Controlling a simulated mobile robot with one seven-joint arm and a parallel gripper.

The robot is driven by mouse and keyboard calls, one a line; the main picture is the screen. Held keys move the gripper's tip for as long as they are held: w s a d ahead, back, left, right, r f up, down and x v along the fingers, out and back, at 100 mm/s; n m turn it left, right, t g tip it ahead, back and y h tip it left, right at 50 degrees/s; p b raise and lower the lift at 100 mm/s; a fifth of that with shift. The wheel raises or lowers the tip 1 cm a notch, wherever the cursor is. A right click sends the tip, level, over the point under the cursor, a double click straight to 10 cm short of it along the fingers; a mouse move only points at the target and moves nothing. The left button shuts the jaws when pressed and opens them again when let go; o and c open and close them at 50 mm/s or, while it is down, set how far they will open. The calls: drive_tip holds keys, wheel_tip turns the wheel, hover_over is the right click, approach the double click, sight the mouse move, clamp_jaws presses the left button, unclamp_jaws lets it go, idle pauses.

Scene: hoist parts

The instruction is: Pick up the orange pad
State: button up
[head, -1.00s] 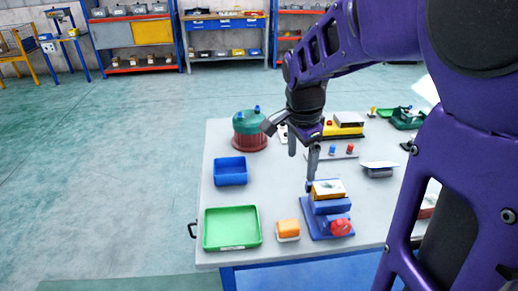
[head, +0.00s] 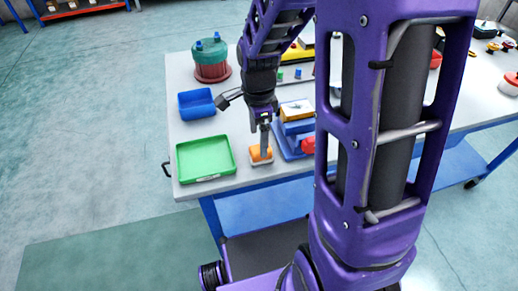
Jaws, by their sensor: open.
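The orange pad (head: 255,152) is a small orange block on a pale base, lying on the grey table between the green tray and a blue fixture. My gripper (head: 264,152) points straight down at it, with its finger in front of the pad. The jaws are open. The finger hides part of the pad, and I cannot tell whether it touches it or how the second finger sits.
The green tray (head: 206,158) is just left of the pad, the blue bin (head: 196,103) behind it. The blue fixture (head: 284,143), with an orange-and-white block on top, stands close on the right. A green-and-red drum (head: 211,61) stands at the back.

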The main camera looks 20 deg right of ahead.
sight(255, 158)
drive_tip(key=f, duration=0.4)
drive_tip(key=shift+s+d+f, duration=0.25)
drive_tip(key=shift+s+f, duration=0.05)
drive_tip(key=shift+s, duration=0.1)
drive_tip(key=shift+f, duration=0.3)
clamp_jaws()
